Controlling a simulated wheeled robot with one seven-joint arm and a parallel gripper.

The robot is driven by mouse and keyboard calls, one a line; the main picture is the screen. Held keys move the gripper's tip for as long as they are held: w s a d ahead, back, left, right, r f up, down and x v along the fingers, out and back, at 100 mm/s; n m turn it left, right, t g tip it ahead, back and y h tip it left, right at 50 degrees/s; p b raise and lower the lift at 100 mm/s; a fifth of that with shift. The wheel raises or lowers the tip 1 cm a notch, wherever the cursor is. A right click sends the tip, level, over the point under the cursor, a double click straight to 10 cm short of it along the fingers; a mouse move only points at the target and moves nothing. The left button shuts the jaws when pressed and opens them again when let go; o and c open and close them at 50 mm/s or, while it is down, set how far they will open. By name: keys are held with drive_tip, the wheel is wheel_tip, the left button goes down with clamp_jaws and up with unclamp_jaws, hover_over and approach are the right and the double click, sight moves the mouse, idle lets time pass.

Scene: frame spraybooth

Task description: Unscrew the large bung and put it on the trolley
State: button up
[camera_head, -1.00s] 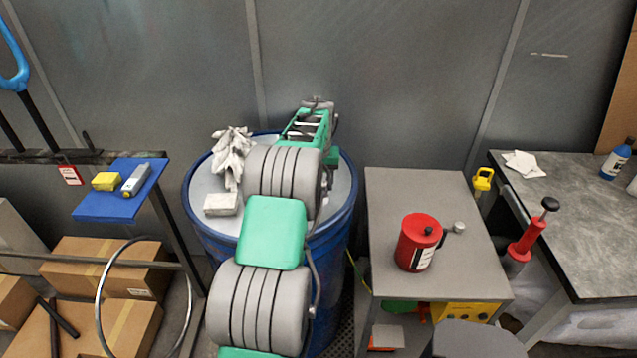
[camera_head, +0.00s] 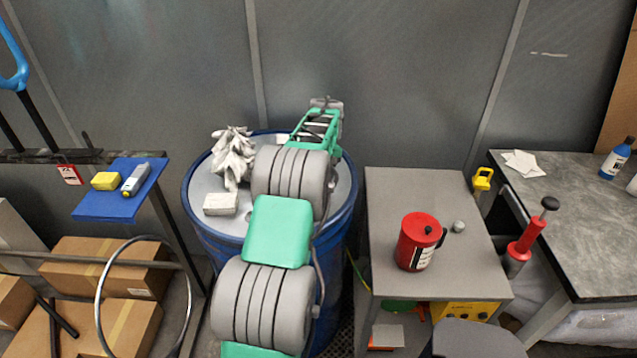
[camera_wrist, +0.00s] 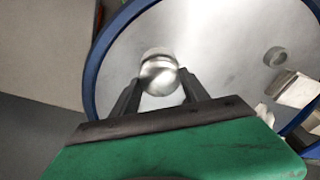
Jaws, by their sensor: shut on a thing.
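The large bung (camera_wrist: 158,72) is a shiny silver round piece between my fingertips in the wrist view. My gripper (camera_wrist: 160,82) is shut on it, one dark finger on each side. I cannot tell whether the bung is seated in the blue drum's grey lid (camera_wrist: 220,45) or raised above it. In the head view my arm covers much of the drum (camera_head: 203,190), and the fingers and bung are hidden. The trolley (camera_head: 395,190), a grey-topped stand, is right of the drum.
White gloves (camera_head: 232,155) and a pale block (camera_head: 221,203) lie on the lid. A small round fitting (camera_wrist: 275,57) is also there. A grey bench (camera_head: 580,215) stands far right.

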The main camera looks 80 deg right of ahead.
drive_tip(key=shift+r+p, duration=1.35)
drive_tip(key=shift+r, duration=0.75)
